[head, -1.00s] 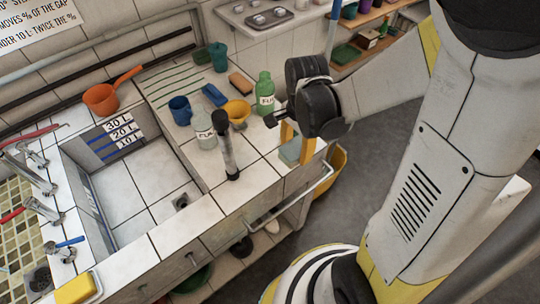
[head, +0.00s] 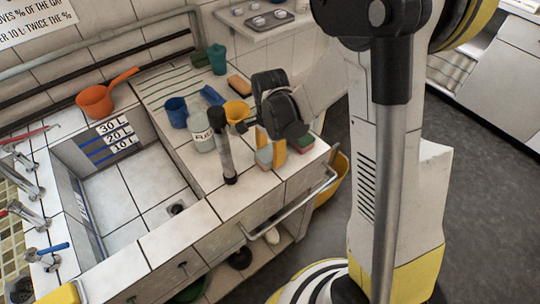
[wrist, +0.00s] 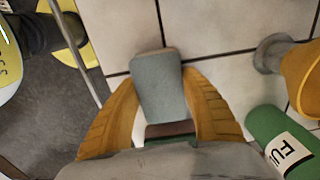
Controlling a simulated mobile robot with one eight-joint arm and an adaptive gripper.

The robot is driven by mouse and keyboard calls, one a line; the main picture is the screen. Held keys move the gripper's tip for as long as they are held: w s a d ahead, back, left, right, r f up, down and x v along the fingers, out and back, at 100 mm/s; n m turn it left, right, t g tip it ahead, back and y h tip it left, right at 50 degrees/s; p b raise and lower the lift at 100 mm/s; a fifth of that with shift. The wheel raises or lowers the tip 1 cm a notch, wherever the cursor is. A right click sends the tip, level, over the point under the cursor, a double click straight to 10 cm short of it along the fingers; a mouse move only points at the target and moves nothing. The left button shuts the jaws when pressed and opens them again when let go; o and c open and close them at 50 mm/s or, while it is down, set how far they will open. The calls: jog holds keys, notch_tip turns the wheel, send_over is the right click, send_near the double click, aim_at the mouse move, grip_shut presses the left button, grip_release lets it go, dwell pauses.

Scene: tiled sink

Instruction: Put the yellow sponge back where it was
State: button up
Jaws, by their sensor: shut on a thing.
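The yellow sponge (head: 62,295) lies at the near left corner of the sink counter and is partly cut off by the head view's lower edge. My gripper (head: 270,154) is far to its right, over the right part of the tiled counter. Its two orange-yellow fingers are shut on a grey-blue block (wrist: 160,85), which also shows between them in the head view (head: 264,157). I cannot tell whether the block touches the tiles.
A green bottle (wrist: 280,140) is close in the wrist view. The sink basin (head: 125,195) looks empty.

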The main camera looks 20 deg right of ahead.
aim_at(270, 152)
jog(key=shift+f, duration=0.15)
jog(key=o, duration=1.2)
notch_tip(270, 152, up, 12)
jog(key=p, duration=0.5)
jog(key=s+r+n+t, duration=0.7)
jog(key=s+r+n, duration=0.5)
jog(key=r+n, duration=0.1)
jog(key=shift+s+d+n, duration=0.15)
jog(key=shift+s+n, duration=0.15)
jog(key=shift+n, duration=0.4)
